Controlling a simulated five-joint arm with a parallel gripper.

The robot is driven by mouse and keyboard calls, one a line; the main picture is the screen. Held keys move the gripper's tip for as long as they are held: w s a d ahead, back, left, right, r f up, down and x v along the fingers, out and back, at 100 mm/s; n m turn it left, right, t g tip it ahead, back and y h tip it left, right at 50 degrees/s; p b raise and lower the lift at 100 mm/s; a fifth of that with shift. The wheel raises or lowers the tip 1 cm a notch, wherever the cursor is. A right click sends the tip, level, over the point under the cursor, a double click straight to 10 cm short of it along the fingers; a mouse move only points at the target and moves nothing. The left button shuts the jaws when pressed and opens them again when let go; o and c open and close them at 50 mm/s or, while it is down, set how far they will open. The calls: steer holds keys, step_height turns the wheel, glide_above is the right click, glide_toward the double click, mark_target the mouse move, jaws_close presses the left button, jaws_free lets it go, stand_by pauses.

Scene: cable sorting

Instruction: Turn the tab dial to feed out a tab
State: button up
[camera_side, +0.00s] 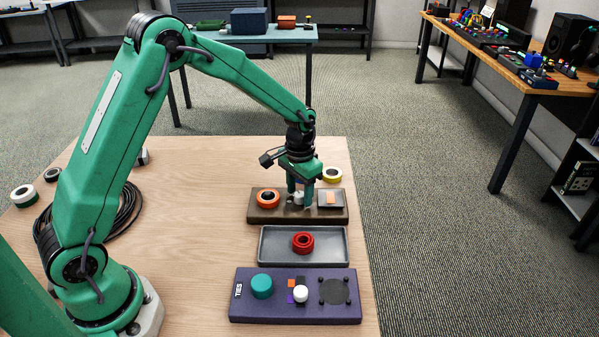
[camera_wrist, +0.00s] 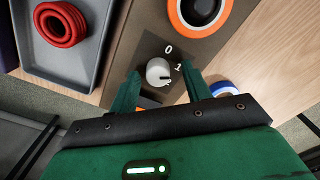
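The tab dial (camera_wrist: 158,71) is a pale grey round knob on a brown board (camera_side: 262,216), with the printed marks 0 and 1 beside it. It also shows between my fingers in the side view (camera_side: 298,198). A dark mark on the knob lies on its right side in the wrist view, below the 1. My gripper (camera_wrist: 162,73) is open, with one green finger on each side of the dial. Gaps show between knob and fingers, so I see no grip. An orange tab (camera_side: 331,198) lies on a dark plate at the board's right end.
An orange-and-white ring (camera_side: 267,198) sits on the board's left. A grey tray (camera_side: 272,248) with red rings (camera_side: 303,243) lies in front, then a purple TIES box (camera_side: 244,309). Black cable coils (camera_side: 128,212) lie left.

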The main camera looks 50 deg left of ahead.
mark_target(300, 193)
steer(key=shift+r, duration=0.15)
step_height(300, 193, up, 7)
steer(key=shift+f, duration=0.1)
steer(key=shift+r, duration=0.4)
stand_by(0.4)
steer(key=shift+s+r, duration=0.25)
steer(key=shift+r, duration=0.2)
steer(key=s+r+t, duration=0.3)
steer(key=s+r, duration=0.8)
steer(key=s, duration=0.1)
steer(key=s+r+t, duration=0.1)
steer(key=s+t, duration=0.1)
steer(key=s, duration=1.1)
steer(key=shift+a+r+n+t, duration=0.15)
steer(key=shift+a+n+t, duration=0.15)
steer(key=shift+a+n, duration=0.1)
